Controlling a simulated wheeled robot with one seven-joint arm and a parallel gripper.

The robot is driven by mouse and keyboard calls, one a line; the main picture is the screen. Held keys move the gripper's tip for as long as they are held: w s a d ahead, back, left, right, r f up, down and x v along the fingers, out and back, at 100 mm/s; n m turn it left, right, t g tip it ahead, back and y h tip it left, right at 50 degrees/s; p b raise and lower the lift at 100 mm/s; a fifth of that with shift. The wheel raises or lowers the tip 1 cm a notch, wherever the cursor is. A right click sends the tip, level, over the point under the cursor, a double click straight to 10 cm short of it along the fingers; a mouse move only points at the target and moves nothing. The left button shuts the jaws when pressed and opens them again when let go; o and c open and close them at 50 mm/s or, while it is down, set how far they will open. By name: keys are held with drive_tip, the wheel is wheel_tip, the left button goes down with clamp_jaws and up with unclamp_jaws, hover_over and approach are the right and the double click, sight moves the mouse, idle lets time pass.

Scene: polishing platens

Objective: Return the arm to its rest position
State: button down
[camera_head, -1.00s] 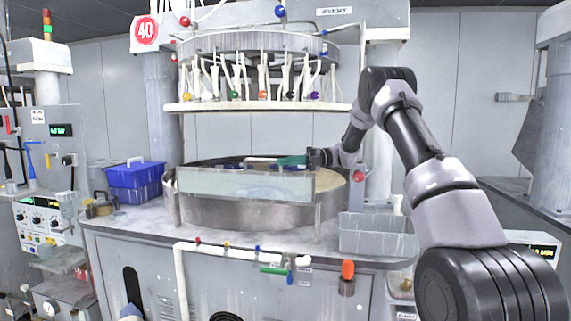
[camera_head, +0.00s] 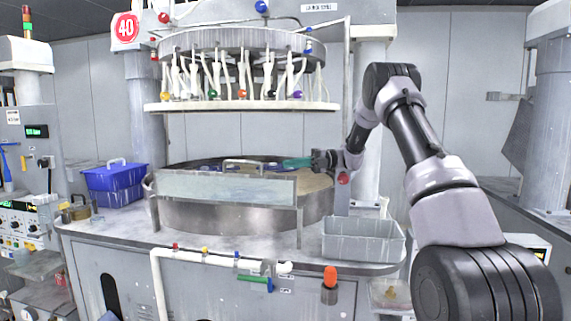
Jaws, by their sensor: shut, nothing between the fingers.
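My arm reaches in from the right, bends at a high elbow and comes down to the machine. My gripper (camera_head: 296,162) is shut and empty above the right part of the round platen basin (camera_head: 235,216), pointing left. It is small in the view, with teal-green at its tip end. A clear guard panel (camera_head: 226,187) stands in front of the basin. Behind it lie a grey handle (camera_head: 254,161) and blue pieces (camera_head: 212,168), partly hidden.
A ring of hoses and a white rim plate (camera_head: 240,107) hang above the basin. A steel post (camera_head: 342,110) stands close by the wrist. A grey bin (camera_head: 362,240) is at the bench's right, a blue box (camera_head: 115,184) at its left.

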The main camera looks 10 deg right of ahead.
drive_tip(key=s+d+r+n+t+h, duration=0.1)
drive_tip(key=s+r+n+h, duration=0.3)
drive_tip(key=s+n, duration=0.45)
drive_tip(key=s+d+r+n+t+h, duration=0.15)
drive_tip(key=s+r+n+h, duration=0.4)
drive_tip(key=s, duration=0.65)
drive_tip(key=s+d+n+t+h, duration=0.2)
drive_tip(key=s+d+n+t, duration=0.1)
drive_tip(key=s+n, duration=0.4)
drive_tip(key=s+d+f+n+t+h, duration=0.1)
drive_tip(key=s+d+n+t+h, duration=0.2)
drive_tip(key=s+n, duration=0.5)
drive_tip(key=shift+s+d+t+h, duration=0.45)
drive_tip(key=shift+d+t, duration=0.3)
drive_tip(key=shift+d, duration=0.55)
